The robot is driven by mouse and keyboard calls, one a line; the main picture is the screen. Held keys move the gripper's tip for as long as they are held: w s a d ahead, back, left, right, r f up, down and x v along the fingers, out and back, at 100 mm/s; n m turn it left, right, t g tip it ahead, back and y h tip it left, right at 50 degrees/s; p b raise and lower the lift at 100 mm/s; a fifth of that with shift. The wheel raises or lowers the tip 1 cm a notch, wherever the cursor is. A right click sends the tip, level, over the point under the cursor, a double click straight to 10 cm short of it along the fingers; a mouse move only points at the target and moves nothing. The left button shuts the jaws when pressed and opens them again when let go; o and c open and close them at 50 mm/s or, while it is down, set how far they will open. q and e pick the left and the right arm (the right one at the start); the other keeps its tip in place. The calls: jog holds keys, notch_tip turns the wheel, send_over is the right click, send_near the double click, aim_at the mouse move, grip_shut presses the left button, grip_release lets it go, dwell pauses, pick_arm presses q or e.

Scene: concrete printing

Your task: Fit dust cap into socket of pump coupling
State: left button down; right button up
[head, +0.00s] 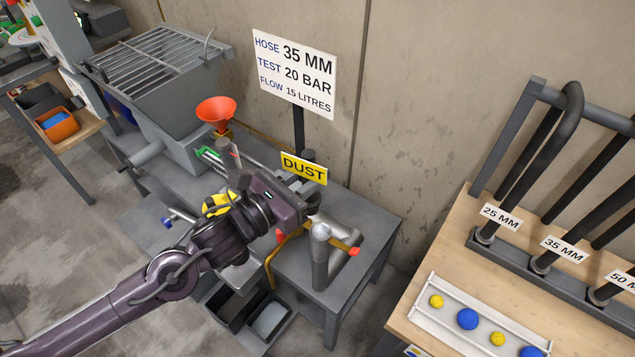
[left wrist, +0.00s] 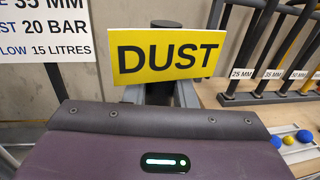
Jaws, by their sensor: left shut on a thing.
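My left gripper (head: 306,188) reaches in from the left over the grey bench and is shut on the dust cap, a dark piece with a yellow DUST plate (head: 303,168). The plate also shows in the left wrist view (left wrist: 168,52), upright and facing the camera, with a dark stem between the fingers below it. My gripper's body hides most of the grip. A grey upright pipe (head: 320,265) with a shiny rounded top stands just in front of the gripper, apparently part of the pump coupling. I cannot make out the socket. My right gripper is not in view.
A sign on a post (head: 293,68) stands behind the bench. An orange funnel (head: 216,110) and grated hopper (head: 155,60) are to the left. A wooden table (head: 420,300) with hoses and a ball tray is at right.

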pick_arm(q)
jog(key=shift+s+d+f+m+g+h, duration=0.3)
jog(key=shift+d+m+g+h, duration=0.15)
jog(key=shift+d+g, duration=0.15)
jog(key=shift+s+d+f+m+g+h, duration=0.3)
jog(key=shift+d+m+g+h, duration=0.2)
jog(key=shift+d, duration=0.1)
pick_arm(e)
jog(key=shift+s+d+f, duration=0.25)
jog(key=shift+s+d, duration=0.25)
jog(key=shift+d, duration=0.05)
pick_arm(q)
jog(key=shift+w, duration=0.1)
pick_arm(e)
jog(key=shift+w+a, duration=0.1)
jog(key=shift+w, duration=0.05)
pick_arm(q)
notch_tip(320, 180, down, 4)
jog(key=b, duration=0.5)
jog(key=shift+a, duration=0.1)
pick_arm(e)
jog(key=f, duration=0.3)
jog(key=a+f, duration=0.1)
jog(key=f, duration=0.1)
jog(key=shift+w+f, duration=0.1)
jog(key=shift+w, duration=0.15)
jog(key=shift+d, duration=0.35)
